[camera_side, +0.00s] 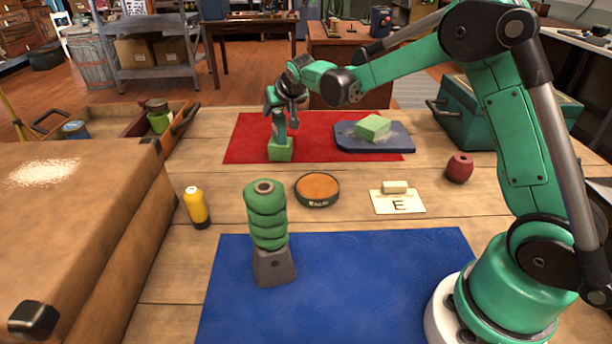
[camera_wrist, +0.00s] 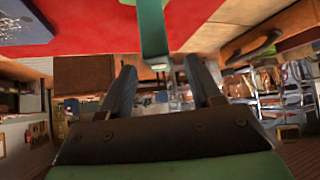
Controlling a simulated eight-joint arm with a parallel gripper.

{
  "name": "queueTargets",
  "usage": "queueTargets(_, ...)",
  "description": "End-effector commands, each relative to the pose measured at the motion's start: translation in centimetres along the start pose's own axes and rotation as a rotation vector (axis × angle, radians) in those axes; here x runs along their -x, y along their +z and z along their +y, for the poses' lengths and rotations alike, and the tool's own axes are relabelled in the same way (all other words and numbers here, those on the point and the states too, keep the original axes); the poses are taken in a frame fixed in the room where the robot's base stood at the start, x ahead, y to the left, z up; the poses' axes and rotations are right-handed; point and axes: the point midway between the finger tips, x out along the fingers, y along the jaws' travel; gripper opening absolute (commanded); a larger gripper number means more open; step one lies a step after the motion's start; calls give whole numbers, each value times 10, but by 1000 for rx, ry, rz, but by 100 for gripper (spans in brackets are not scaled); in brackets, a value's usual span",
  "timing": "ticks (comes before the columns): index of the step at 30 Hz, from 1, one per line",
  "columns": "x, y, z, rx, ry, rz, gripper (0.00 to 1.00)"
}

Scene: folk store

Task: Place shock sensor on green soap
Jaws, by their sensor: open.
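A light green block (camera_side: 373,127), which looks like a soap bar, lies on a blue board (camera_side: 345,140) among white powder. A second light green block (camera_side: 281,151) sits on the red cloth, with an upright darker green piece (camera_side: 279,124) rising from it. I cannot tell for sure which of these parts is the shock sensor. My gripper (camera_side: 283,98) is open just above the upright piece. In the wrist view the piece (camera_wrist: 151,30) reaches toward the gap between the spread fingers (camera_wrist: 162,88), its grey end apart from both.
The red cloth (camera_side: 241,139) lies at the table's far side. Nearer are a round tin (camera_side: 317,190), yellow bottle (camera_side: 196,207), dark red pot (camera_side: 460,168), card marked E (camera_side: 398,203) and tall green coil on a grey stand (camera_side: 268,222). A green case (camera_side: 470,112) stands right.

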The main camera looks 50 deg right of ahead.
Motion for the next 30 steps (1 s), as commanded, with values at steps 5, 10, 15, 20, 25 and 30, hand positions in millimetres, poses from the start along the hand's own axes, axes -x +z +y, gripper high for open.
queueTargets(5, 34, 0, -1, 2, -1, 0, 57)
queueTargets(10, 59, 0, 0, 1, 0, 0, 57)
queueTargets(15, 73, 0, 0, 1, 0, -1, 57)
queueTargets(20, 89, 6, -2, 15, -12, -10, 57)
queueTargets(25, 134, 38, -6, 85, -68, -53, 57)
queueTargets(30, 180, 92, -9, 182, -150, -108, 57)
